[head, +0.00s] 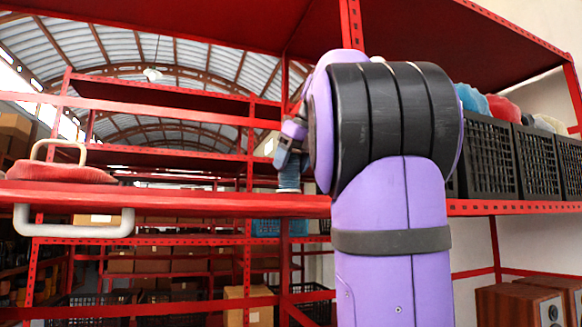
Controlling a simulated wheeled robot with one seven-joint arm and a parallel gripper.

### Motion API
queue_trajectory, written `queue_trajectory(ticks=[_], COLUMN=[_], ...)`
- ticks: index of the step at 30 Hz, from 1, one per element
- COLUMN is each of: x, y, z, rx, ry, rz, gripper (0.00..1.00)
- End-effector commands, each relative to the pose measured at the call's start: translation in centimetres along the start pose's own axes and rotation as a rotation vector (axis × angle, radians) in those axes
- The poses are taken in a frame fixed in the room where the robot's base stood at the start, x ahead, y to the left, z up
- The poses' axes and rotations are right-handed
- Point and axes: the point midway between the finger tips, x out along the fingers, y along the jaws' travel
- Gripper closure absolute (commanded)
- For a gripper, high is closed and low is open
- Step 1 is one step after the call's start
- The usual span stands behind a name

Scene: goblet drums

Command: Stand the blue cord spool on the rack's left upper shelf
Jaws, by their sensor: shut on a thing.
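My gripper (285,152) is at the centre of the head view, partly hidden behind my own purple and black arm. It is shut on the blue cord spool (290,177), which looks upright and small below the fingers. The spool is at the right part of the rack's left upper shelf (190,200), a long red board. The spool's lower end appears close to the board; I cannot tell whether it touches. My arm hides the right end of this shelf.
A red object with a beige handle (62,172) lies at the shelf's left end, with a pale grey handle (75,234) below the edge. The board between it and the spool looks clear. Black crates (488,155) fill the right shelf. A red upright (352,25) stands behind my arm.

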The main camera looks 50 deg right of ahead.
Motion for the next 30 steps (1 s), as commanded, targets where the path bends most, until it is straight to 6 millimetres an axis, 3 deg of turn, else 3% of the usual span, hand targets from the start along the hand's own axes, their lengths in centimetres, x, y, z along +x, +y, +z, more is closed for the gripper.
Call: queue_trajectory(ticks=[15,16,18,30], x=[0.95,0.93,0.92,0.44], y=[0.04,0.02,0.01,-0.03], z=[-0.63,-0.61,-0.6,-0.41], rx=[-0.001,-0.001,0.0,0.0], ry=[-0.001,-0.001,-0.001,-0.002], rz=[0.0,0.0,0.0,-0.001], gripper=[0.65,0.31,0.15,0.12])
